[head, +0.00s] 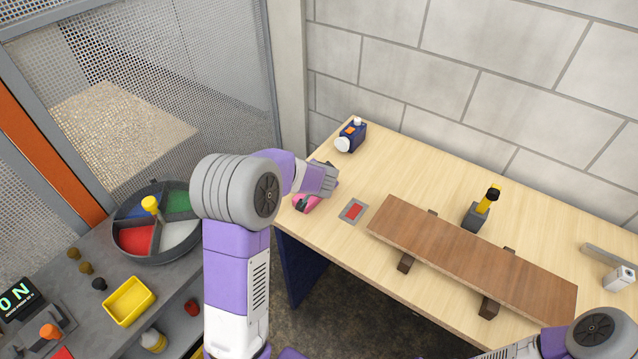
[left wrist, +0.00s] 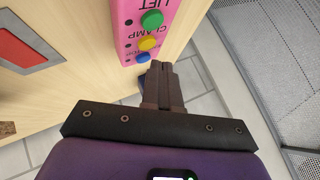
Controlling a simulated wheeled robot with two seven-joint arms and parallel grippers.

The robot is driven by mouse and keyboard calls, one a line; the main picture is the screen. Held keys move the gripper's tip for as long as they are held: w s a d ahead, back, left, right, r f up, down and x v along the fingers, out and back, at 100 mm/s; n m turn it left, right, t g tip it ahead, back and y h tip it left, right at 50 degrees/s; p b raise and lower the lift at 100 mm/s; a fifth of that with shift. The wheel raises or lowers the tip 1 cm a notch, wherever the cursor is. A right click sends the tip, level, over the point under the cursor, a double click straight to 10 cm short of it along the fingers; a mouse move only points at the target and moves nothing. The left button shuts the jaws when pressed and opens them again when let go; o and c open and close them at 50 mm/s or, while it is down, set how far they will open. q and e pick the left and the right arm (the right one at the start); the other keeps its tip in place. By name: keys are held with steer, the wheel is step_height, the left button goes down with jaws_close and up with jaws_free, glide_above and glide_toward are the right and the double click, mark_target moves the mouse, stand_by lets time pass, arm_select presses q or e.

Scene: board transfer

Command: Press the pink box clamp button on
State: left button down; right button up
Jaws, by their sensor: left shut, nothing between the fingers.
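The pink box (head: 305,204) sits at the left front corner of the wooden table. The left wrist view shows its face (left wrist: 127,10) with a green button (left wrist: 152,19), a yellow button (left wrist: 147,43) by the CLAMP label and a blue button (left wrist: 142,57). Small dark dots lie beside the buttons. My left gripper (left wrist: 160,66) is shut and empty, its tips just beside the box's blue-button end. Whether they touch the box I cannot tell. In the head view, my left wrist hides the fingertips. My right gripper is out of view; only its arm shows at bottom right.
A red pad in a grey frame (head: 353,211) lies right of the box. A brown board (head: 470,258) rests on dark supports. A blue device (head: 351,135) stands behind the box. A yellow-handled tool (head: 486,205) stands behind the board. A round divided tray (head: 124,257) is at left.

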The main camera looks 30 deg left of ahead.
arm_select(q)
steer(key=shift+f, duration=0.45)
steer(key=shift+f, duration=0.4)
stand_by(0.4)
steer(key=shift+r+p, duration=0.9)
steer(key=shift+p, duration=0.3)
step_height(320, 180, up, 6)
steer(key=p, duration=0.7)
